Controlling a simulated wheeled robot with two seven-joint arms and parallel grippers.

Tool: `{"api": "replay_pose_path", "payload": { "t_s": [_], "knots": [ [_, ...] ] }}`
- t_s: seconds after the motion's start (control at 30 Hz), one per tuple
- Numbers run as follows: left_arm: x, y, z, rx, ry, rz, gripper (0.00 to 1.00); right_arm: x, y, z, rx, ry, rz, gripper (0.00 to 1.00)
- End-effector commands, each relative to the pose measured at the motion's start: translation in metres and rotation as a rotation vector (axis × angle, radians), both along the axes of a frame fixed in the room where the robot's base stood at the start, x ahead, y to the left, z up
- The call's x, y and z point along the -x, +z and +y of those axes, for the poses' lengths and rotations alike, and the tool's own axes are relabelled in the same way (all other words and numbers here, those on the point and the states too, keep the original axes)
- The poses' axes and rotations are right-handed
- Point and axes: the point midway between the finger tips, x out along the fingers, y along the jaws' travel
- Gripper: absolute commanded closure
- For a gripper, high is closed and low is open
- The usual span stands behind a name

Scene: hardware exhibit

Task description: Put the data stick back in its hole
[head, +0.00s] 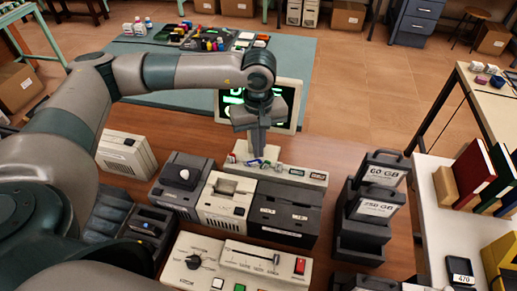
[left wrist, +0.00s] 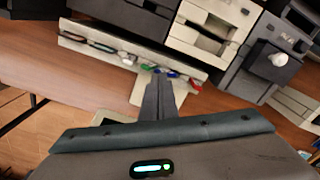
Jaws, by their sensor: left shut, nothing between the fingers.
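A long beige strip unit (head: 308,176) lies behind the dark boxes. Several small sticks with green, blue and red ends (head: 240,161) sit at its left part, partly hidden by my gripper. In the left wrist view the strip (left wrist: 75,42) shows dark slots at one end and coloured ends (left wrist: 172,74) at the other. I cannot tell which of these is the data stick, or find an empty hole. My left gripper (head: 257,154) is shut and empty, pointing down by the coloured ends; its fingers (left wrist: 158,78) also show in the left wrist view. My right gripper is out of view.
A screen with green graphics (head: 291,103) stands behind the strip. A dark box (head: 285,208) and a beige printer-like box (head: 224,200) stand in front. A dark rack with labelled cartridges (head: 364,225) stands to the right. Bare wood (head: 340,158) lies right of the screen.

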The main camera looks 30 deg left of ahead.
Motion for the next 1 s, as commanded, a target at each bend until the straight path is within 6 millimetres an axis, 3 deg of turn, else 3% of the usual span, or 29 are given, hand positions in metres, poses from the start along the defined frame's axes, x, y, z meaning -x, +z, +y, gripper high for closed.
{"api": "replay_pose_path", "payload": {
  "t_s": [0.6, 1.0],
  "knots": [
    [0.000, 0.051, 0.000, 0.001, -0.001, -0.002, 1.00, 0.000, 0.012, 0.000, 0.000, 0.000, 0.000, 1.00],
    [0.000, 0.054, 0.000, 0.001, -0.001, -0.002, 1.00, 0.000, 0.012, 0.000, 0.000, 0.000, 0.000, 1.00]
  ]
}}
